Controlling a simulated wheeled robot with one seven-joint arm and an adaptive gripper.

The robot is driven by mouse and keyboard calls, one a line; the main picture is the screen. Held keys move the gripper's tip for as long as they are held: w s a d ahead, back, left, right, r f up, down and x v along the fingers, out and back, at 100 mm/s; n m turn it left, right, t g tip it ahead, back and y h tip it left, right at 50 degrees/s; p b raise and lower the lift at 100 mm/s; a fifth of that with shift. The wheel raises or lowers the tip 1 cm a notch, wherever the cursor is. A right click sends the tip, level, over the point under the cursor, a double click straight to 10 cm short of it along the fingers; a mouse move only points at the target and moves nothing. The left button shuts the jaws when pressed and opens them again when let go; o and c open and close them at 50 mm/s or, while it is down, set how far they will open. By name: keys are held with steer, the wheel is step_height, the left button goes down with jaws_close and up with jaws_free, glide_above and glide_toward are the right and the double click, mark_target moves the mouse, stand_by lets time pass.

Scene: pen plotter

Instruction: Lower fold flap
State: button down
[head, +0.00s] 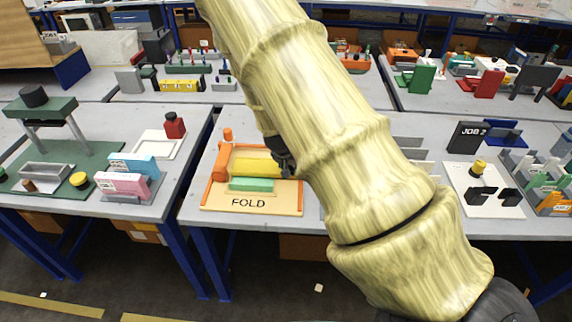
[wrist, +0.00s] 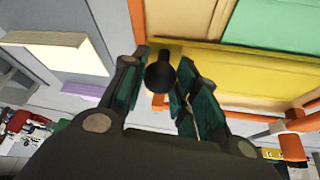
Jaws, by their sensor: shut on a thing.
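The fold station (head: 250,203) is a tan board with an orange edge and the word FOLD, on the middle table. Its yellow flap (head: 254,167) lies behind a green piece (head: 251,185); the flap also shows in the wrist view (wrist: 225,62), beside the green piece (wrist: 272,24). My gripper (head: 283,158) is at the flap's right end, partly hidden by my arm. In the wrist view my gripper (wrist: 162,64) has its fingers on either side of a dark round knob (wrist: 158,77), shut on it. How the knob joins the flap is hidden.
An orange post (head: 227,136) and orange block (head: 221,162) stand at the station's left. A gap separates the left table (head: 90,205).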

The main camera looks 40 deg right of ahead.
steer(key=shift+s+a+f+t+h+b, duration=0.15)
steer(key=shift+s+f+t+h+b, duration=0.2)
steer(key=shift+f, duration=0.15)
steer(key=shift+s+a+f+b, duration=0.4)
steer(key=shift+f+b, duration=0.15)
steer(key=shift+f, duration=0.1)
steer(key=c, duration=1.1)
jaws_free()
steer(key=shift+d+r, duration=0.1)
steer(key=shift+d, duration=0.05)
steer(key=shift+w+r, duration=0.1)
steer(key=shift+w, duration=0.1)
steer(key=shift+r, duration=0.1)
steer(key=shift+r, duration=0.2)
steer(key=v, duration=1.1)
steer(key=shift+r, duration=0.15)
